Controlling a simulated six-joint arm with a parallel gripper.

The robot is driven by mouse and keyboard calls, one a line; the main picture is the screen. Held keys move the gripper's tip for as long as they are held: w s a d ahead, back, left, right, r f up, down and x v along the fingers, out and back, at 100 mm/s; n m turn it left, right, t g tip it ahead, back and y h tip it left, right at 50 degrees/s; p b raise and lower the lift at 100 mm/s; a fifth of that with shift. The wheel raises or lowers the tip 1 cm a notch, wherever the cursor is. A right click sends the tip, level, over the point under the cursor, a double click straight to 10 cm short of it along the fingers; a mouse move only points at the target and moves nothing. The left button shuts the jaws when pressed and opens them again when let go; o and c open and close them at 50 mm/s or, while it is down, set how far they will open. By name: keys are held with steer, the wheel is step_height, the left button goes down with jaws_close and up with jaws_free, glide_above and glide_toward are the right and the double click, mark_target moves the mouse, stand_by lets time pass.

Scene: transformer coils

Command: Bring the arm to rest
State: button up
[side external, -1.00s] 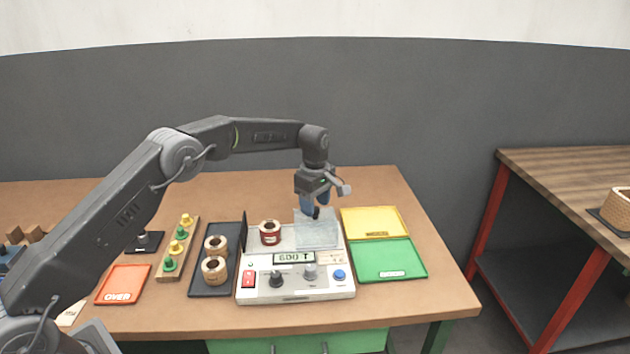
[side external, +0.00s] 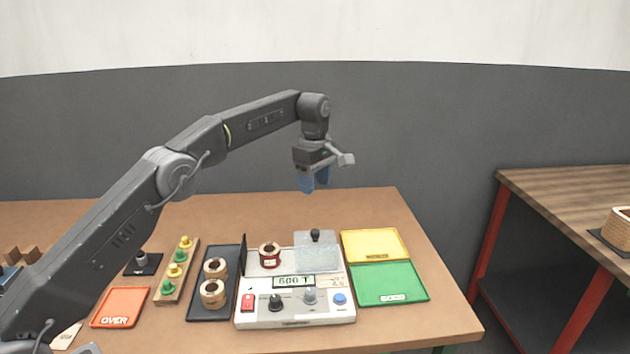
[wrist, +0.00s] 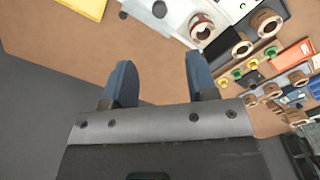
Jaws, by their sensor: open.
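My gripper (side external: 314,180) hangs above the back of the table, over the tester, with its blue fingers pointing down. In the wrist view my gripper (wrist: 160,80) has its two fingers apart with nothing between them. The tester (side external: 297,313) is a white box with a display, knobs and a red switch. A red coil (side external: 270,255) sits on its top left. A black knob (side external: 315,236) stands upright at its back, below my gripper and apart from it.
A dark tray (side external: 228,262) with two coils stands left of the tester. Yellow (side external: 375,245) and green (side external: 390,283) trays lie to the right. An orange tray (side external: 118,307), a block with yellow and green pegs (side external: 167,287) and a wooden bench (side external: 580,195) also show. The air around my gripper is clear.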

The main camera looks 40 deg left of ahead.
steer(key=s+d+r+m+t, duration=0.3)
steer(key=s+r+m, duration=0.6)
steer(key=s+r, duration=0.7)
steer(key=s+f+m+t, duration=0.1)
steer(key=s+f+m, duration=0.3)
steer(key=s, duration=0.8)
steer(key=s+f+m+t, duration=0.1)
steer(key=s+f+m, duration=0.4)
steer(key=s, duration=0.7)
step_height(320, 180, down, 2)
steer(key=shift+d+f+t, duration=0.1)
steer(key=shift+d+t, duration=0.2)
steer(key=shift+d, duration=0.15)
